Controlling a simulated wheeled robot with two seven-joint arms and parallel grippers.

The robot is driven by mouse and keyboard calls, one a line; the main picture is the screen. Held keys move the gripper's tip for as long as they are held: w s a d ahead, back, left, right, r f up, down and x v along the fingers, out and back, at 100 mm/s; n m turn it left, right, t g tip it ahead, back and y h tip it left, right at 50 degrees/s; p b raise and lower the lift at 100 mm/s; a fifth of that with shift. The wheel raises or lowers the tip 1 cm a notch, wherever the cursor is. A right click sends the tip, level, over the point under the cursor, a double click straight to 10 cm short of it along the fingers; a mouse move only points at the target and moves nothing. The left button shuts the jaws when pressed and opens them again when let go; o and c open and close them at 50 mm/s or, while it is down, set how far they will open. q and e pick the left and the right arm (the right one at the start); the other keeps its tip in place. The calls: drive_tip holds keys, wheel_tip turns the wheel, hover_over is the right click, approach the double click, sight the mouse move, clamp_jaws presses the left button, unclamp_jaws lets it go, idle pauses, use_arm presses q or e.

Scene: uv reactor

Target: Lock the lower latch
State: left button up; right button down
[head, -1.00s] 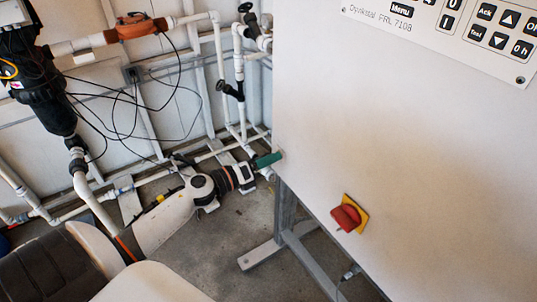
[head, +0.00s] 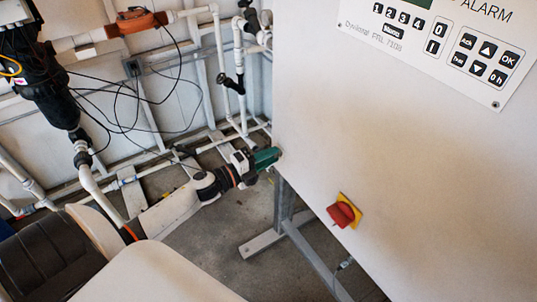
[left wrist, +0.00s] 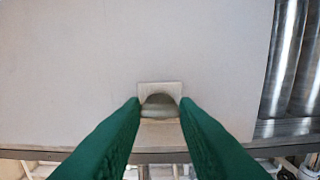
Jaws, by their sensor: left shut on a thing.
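The lower latch (left wrist: 160,103) shows in the left wrist view as a small pale plate with a rounded knob, low on the cabinet face near its bottom edge. My left gripper (left wrist: 160,112) has green fingers, one on each side of the knob, and is shut on it. In the head view my left gripper (head: 266,158) reaches the lower left edge of the white cabinet (head: 400,150), and the latch itself is hidden there. My right gripper is out of view.
A red rotary switch (head: 342,212) on a yellow plate sticks out of the cabinet front. A keypad panel (head: 440,45) is above it. A grey metal stand (head: 290,225) is under the cabinet. White pipes (head: 232,60) and loose black cables line the wall at left.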

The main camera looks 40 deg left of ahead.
use_arm(q)
drive_tip(key=shift+n, duration=0.3)
drive_tip(key=o, duration=1)
drive_tip(key=shift+s+a, duration=0.1)
drive_tip(key=shift+s, duration=0.05)
drive_tip(key=b+v, duration=0.3)
drive_tip(key=v, duration=0.8)
drive_tip(key=shift+s+a, duration=0.15)
drive_tip(key=shift+s, duration=0.2)
